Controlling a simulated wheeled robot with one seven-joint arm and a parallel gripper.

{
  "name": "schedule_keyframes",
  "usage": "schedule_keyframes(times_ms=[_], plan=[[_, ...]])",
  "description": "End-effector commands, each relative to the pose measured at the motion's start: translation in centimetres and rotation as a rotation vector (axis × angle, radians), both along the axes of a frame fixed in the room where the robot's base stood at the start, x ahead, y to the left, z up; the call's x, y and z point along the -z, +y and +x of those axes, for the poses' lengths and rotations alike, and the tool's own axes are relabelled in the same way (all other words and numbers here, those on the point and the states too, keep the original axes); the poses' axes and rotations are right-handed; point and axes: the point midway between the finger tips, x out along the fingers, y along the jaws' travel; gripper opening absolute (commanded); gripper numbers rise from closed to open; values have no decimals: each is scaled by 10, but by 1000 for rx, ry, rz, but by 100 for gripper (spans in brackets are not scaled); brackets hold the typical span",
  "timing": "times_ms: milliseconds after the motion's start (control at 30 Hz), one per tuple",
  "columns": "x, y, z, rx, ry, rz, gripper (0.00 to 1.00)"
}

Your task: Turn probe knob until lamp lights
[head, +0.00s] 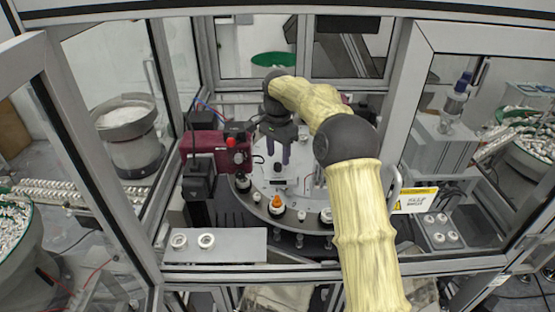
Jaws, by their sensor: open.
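My gripper (279,163) points down over the round grey turntable (262,184), with its two fingers apart and nothing seen between them. I cannot make out a lit lamp.
Several small bottles stand around the turntable's rim, one with an orange cap (276,202). A grey plate (215,246) with two white rings lies at the front left. Cell frame posts (102,165) and an open door (480,130) flank my arm.

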Motion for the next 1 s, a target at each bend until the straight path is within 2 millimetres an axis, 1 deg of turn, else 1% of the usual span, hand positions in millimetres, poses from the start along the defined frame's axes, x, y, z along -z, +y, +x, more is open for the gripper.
schedule_keyframes(times_ms=[100,233,333,567,700,800,1000], plan=[[15,1,-1,-1,4,1,45],[29,1,-1,-1,1,0,45],[33,2,-1,-2,0,0,45],[34,0,0,0,-1,1,45],[34,2,-1,-2,-1,1,17],[34,3,-1,-4,0,0,0],[34,3,-1,-8,1,1,0]])
